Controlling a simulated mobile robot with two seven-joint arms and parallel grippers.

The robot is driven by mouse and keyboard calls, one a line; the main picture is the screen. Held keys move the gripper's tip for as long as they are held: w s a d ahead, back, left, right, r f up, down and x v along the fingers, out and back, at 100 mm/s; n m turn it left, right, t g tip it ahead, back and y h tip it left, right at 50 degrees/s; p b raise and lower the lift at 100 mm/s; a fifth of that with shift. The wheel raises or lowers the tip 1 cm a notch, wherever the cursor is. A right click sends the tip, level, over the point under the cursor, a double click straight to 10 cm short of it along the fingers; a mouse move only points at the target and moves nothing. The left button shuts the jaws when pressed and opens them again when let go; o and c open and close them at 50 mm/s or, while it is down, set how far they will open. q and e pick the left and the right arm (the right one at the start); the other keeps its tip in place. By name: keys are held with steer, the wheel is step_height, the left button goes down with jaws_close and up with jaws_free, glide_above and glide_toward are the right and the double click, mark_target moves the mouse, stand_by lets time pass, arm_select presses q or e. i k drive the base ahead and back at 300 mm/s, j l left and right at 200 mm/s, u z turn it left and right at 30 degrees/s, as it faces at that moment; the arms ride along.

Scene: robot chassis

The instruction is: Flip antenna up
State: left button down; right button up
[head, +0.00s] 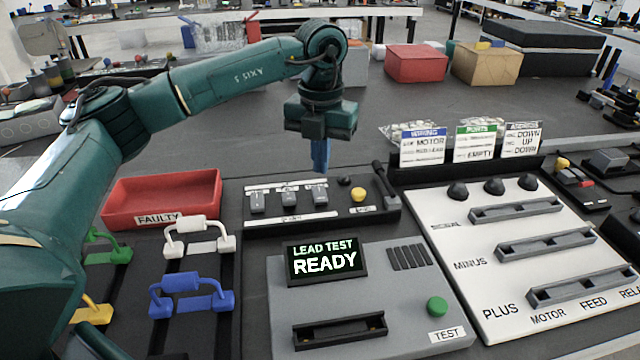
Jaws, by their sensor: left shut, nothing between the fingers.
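A black panel (300,221) with switches lies in the middle of the bench. A dark rod (383,184), which looks like the antenna, is at the panel's right end. Its rounded tip points away from me; I cannot tell whether it lies flat or is raised. My left gripper (320,168) points down above the panel's back edge, left of the rod and apart from it. Its blue fingers are together with nothing between them. My right gripper is not in view.
A yellow knob (358,194) stands close left of the rod. A card holder (465,168) with upright cards is just right of it. A red FAULTY tray (162,199) lies left. The LEAD TEST box (400,281) and white board (468,241) fill the front.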

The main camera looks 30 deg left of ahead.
mark_target(376, 165)
steer(key=k, duration=1)
